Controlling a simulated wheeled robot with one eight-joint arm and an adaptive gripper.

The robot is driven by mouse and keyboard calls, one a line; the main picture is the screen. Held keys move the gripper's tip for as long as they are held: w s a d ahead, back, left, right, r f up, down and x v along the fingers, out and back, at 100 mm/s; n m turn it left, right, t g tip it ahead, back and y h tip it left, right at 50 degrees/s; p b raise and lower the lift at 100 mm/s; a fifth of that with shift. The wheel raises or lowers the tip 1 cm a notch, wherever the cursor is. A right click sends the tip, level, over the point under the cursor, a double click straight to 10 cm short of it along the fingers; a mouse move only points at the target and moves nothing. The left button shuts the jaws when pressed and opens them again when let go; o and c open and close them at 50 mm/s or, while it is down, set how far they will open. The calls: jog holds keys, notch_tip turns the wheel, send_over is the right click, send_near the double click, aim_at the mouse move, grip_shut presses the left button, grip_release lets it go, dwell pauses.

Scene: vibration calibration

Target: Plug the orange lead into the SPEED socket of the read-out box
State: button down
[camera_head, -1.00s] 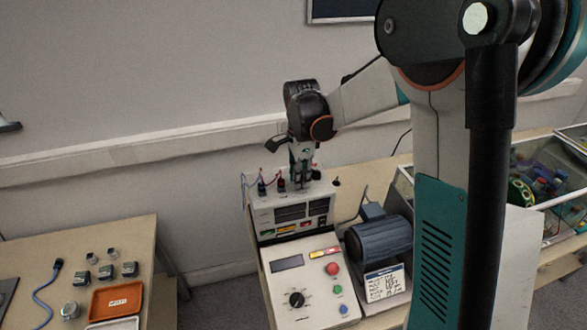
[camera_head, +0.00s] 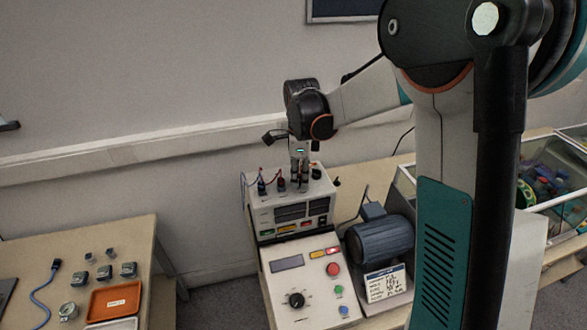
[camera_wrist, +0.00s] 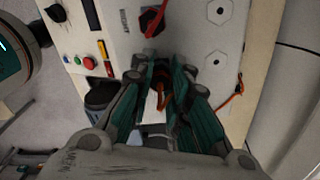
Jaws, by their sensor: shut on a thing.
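The read-out box (camera_head: 264,217) is the pale box with dark displays at the back of the bench. My gripper (camera_head: 299,180) points down at its top in the head view. In the wrist view my gripper (camera_wrist: 163,82) has its teal fingers closed around the orange lead (camera_wrist: 164,98). Part of an orange cable also shows right of the fingers. The fingers hide the plug's tip, so I cannot tell whether it is in a socket. I cannot read a SPEED label.
A blue plug (camera_head: 262,188) and a red plug (camera_head: 281,184) stand on the box top, left of my gripper. A control panel (camera_head: 310,284) with a knob and buttons is in front. A blue motor (camera_head: 385,241) stands to the right. An orange tray (camera_head: 115,300) lies on the left table.

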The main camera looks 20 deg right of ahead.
jog(key=m, duration=0.3)
jog(key=shift+m+b, duration=0.3)
jog(key=shift+m, duration=0.1)
dwell(0.3)
jog(key=m, duration=0.4)
jog(key=c, duration=1.5)
grip_release()
jog(key=shift+o, duration=0.2)
jog(key=shift+r, duration=0.15)
